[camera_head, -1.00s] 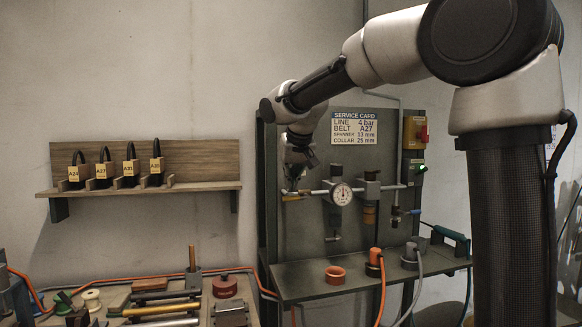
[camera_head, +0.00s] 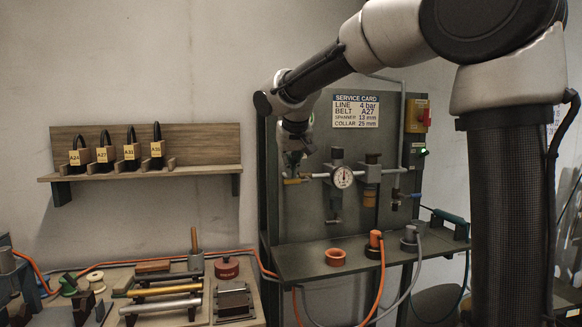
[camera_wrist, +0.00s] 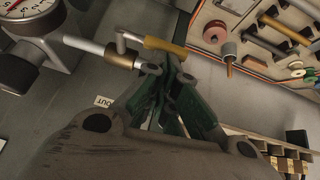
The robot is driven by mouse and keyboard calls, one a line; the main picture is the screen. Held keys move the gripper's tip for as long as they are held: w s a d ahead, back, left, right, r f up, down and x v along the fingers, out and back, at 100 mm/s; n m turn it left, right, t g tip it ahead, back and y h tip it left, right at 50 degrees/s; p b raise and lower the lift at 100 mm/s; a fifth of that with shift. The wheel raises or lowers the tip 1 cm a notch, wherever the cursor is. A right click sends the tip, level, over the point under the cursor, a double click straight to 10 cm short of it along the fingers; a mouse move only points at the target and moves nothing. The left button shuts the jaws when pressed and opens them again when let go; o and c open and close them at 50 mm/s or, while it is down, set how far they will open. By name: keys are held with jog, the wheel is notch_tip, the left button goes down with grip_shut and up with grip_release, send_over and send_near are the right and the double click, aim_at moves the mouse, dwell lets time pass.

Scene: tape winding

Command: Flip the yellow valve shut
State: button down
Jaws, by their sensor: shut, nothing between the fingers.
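The yellow valve handle (camera_head: 293,181) is at the left end of the pipe on the dark panel. It lies roughly in line with the pipe. In the wrist view the yellow handle (camera_wrist: 165,46) points away from the brass fitting (camera_wrist: 120,55) and a pale bent stem. My gripper (camera_head: 294,162) is just above the handle in the head view. In the wrist view my gripper's fingertips (camera_wrist: 172,66) are together and empty, right by the handle. I cannot tell whether they touch it.
A round gauge (camera_head: 342,177) sits on the pipe to the right. A ledge (camera_head: 290,262) with an orange ring (camera_head: 335,257) and hose fittings juts out below. A wall shelf (camera_head: 110,172) with several belts and a bench with tools are to the left.

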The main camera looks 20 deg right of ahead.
aim_at(283, 183)
jog(key=shift+a+f, duration=0.15)
jog(key=f+h, duration=0.1)
jog(key=a+f+n+h, duration=0.1)
jog(key=h, duration=0.1)
jog(key=shift+h, duration=0.3)
notch_tip(283, 183, down, 3)
jog(key=n+h, duration=0.2)
jog(key=h, duration=0.2)
jog(key=shift+a+t, duration=0.1)
jog(key=shift+t, duration=0.2)
jog(key=f+n+h, duration=0.1)
jog(key=h, duration=0.1)
jog(key=d+f+n+t+h, duration=0.1)
jog(key=h, duration=0.1)
jog(key=d+f+n+t+h, duration=0.1)
jog(key=f, duration=0.1)
jog(key=shift+d+h, duration=0.15)
jog(key=shift+h, duration=0.25)
jog(key=shift+d+f, duration=0.15)
jog(key=shift+f, duration=0.05)
